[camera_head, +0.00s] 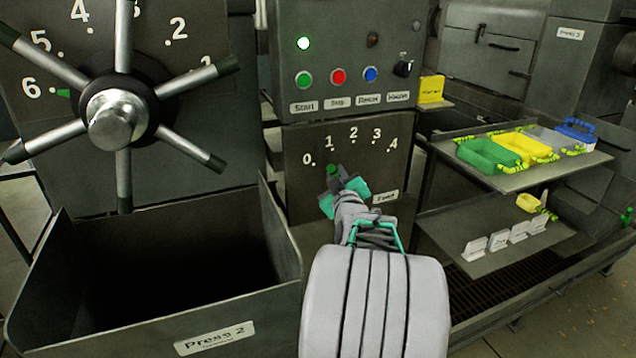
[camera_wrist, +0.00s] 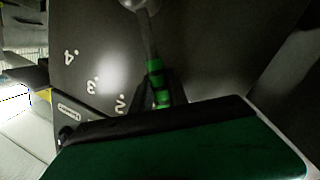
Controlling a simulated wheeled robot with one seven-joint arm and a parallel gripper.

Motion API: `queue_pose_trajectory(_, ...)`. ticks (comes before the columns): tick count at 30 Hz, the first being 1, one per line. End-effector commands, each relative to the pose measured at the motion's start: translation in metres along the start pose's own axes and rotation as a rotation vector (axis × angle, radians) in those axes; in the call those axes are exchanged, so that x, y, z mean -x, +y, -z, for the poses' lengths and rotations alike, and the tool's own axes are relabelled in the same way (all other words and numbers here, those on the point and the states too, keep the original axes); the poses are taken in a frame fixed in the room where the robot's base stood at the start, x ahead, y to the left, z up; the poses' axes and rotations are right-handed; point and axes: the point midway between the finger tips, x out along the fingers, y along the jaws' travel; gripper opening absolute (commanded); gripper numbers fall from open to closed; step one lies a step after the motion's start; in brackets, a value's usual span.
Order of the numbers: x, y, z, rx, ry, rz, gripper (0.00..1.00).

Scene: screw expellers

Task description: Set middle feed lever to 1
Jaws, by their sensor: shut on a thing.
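The feed lever shows as a green grip (camera_head: 332,169) in the head view, just below the number 1 on the dial plate (camera_head: 300,190), marked 0 to 4. My gripper (camera_head: 336,176) is shut on the lever and hides its hub there. In the wrist view the lever (camera_wrist: 148,40) runs from a round hub (camera_wrist: 132,3) to its green-banded grip (camera_wrist: 158,85), between my dark fingers (camera_wrist: 160,95). The numbers 4, 3 and 2 show left of it. The 1 is hidden in that view. I cannot tell whether the lever lines up exactly with the 1.
A large spoked wheel (camera_head: 115,115) with a 1-to-6 scale stands at left, above an open metal bin (camera_head: 215,335) labelled Press 2. A button panel (camera_head: 350,50) is above the dial. Shelves (camera_head: 480,195) with coloured trays stand at right.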

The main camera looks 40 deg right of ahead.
Motion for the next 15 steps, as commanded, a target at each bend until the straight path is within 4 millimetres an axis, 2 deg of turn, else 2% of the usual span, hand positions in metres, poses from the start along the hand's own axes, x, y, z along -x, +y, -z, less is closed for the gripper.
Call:
queue_pose_trajectory(7, -0.004, 0.022, -0.002, -0.174, -0.034, 0.029, 0.00)
queue_pose_trajectory(15, -0.005, 0.024, -0.002, -0.206, -0.041, 0.038, 0.00)
